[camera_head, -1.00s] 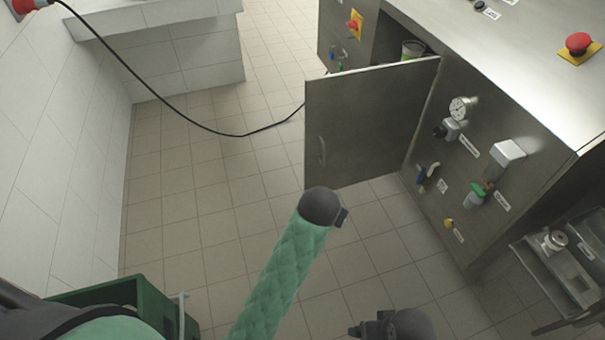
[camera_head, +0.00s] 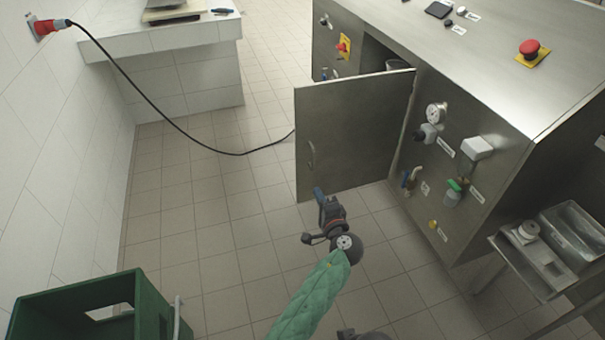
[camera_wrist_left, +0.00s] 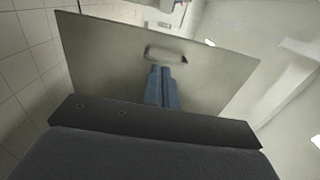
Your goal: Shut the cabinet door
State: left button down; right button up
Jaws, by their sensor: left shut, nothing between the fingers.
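The cabinet door (camera_head: 350,135) is a grey steel panel standing wide open from the machine's front, with its hinge side at the right. Its handle (camera_head: 311,154) is near the free left edge. My left gripper (camera_head: 319,195) is shut and empty in front of the door's lower left part. In the left wrist view, its blue fingertips (camera_wrist_left: 160,84) lie together just below the handle (camera_wrist_left: 166,54), pointing at the door panel (camera_wrist_left: 105,60). I cannot tell whether they touch it. At the bottom edge of the head view, a dark part shows, but no right gripper fingers.
The steel machine (camera_head: 480,130) fills the right side, with a gauge (camera_head: 436,113), valves and an emergency button (camera_head: 531,48). A black cable (camera_head: 180,125) hangs from a wall socket and runs behind the door. A green crate (camera_head: 85,300) stands at lower left. Tiled floor between is clear.

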pick_arm(q)
jog(key=p, duration=0.3)
send_near(300, 160)
jog(key=x, duration=0.5)
jog(key=shift+w, duration=0.15)
jog(key=shift+w+a+r, duration=0.1)
jog(key=shift+w, duration=0.25)
jog(key=shift+w+a, duration=0.15)
jog(key=shift+w, duration=0.2)
pick_arm(e)
jog(key=s+d+r+g+h, duration=0.1)
jog(key=s+d+r, duration=0.1)
jog(key=d+r, duration=0.3)
pick_arm(q)
jog(key=shift+w, duration=0.1)
pick_arm(e)
jog(key=shift+w+a+r, duration=0.1)
jog(key=shift+a, duration=0.1)
